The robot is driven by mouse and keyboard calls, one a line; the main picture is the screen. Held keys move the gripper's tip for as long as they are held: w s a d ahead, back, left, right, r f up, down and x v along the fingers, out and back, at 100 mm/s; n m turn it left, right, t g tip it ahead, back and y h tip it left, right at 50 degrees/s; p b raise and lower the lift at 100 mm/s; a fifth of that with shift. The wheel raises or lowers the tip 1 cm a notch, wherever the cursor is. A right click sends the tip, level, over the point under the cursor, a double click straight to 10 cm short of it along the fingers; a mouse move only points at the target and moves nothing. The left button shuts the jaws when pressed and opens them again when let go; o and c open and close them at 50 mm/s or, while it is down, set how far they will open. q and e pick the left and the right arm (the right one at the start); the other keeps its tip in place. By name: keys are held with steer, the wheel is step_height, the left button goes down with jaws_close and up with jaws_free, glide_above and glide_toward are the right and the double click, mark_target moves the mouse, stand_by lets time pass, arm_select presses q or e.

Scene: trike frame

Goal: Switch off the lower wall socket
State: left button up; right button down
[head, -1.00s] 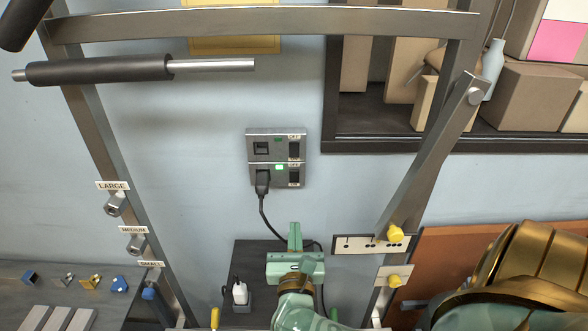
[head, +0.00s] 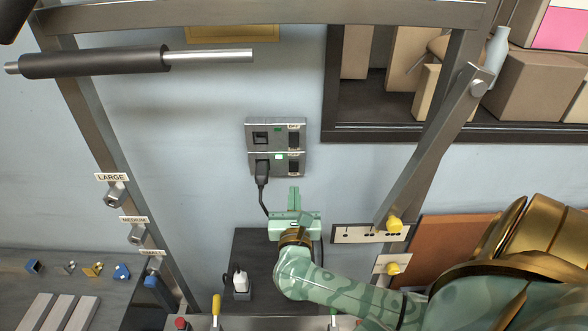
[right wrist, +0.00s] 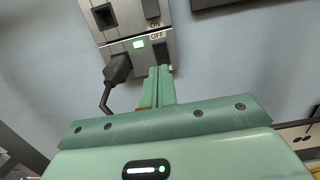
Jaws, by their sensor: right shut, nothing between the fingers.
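The lower wall socket (head: 262,174) is the bottom half of a grey double socket on the wall. A black plug (head: 261,174) sits in its left side, and a small green light (head: 278,156) glows near its middle. Its dark rocker switch (head: 294,165) is at its right, and it also shows in the right wrist view (right wrist: 161,50) under an OFF label. My right gripper (head: 294,190) is shut and empty, its fingertips just below that switch. In the right wrist view the closed fingertips (right wrist: 159,72) appear at the switch's lower edge; contact cannot be told. My left gripper is not in view.
The upper socket (head: 262,138) sits directly above with its own switch. The black cable (head: 263,198) hangs just left of my right gripper. A metal frame (head: 432,132) surrounds the area, with a yellow-knobbed plate (head: 350,233) to the right. Bare wall lies left of the sockets.

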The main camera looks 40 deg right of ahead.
mark_target(294, 163)
steer(key=p+x, duration=0.1)
steer(key=x, duration=0.7)
steer(key=shift+d, duration=0.1)
steer(key=shift+r, duration=0.15)
